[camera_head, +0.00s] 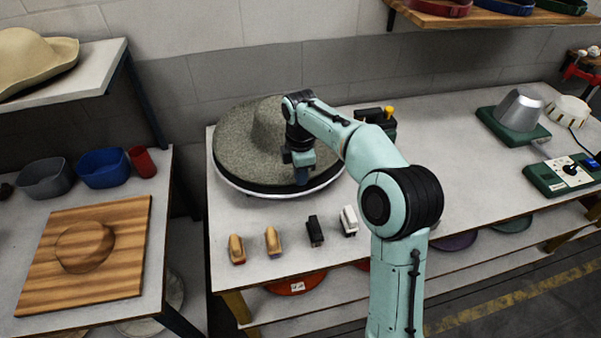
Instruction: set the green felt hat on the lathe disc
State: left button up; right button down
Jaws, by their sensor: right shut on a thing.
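The grey-green felt hat (235,145) is over the lathe disc (265,191) at the left end of the long table, crown up. Its wide brim covers nearly all of the disc, and only the disc's pale and dark rim shows along the front. I cannot tell whether the brim touches the disc all round. My right gripper (302,174) is shut on the hat's brim at the right front. The fingertips are partly hidden by the gripper body. My left gripper is not in view.
Several small brushes (273,241) stand along the table's front edge. A black device with a yellow knob (378,119) is behind my arm. A metal cone on a green base (520,112) and a control box (563,175) stand at right. A wooden block board (85,255) lies on the left table.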

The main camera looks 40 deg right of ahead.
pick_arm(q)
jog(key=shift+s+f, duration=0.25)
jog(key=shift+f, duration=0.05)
pick_arm(e)
jog(key=shift+f, duration=0.7)
jog(key=c, duration=1.1)
grip_release()
pick_arm(q)
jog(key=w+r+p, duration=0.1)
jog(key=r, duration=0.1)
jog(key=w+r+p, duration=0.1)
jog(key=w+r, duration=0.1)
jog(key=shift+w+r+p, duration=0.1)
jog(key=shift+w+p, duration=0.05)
jog(key=shift+p, duration=0.2)
pick_arm(e)
notch_tip(320, 180, up, 13)
jog(key=shift+r, duration=0.2)
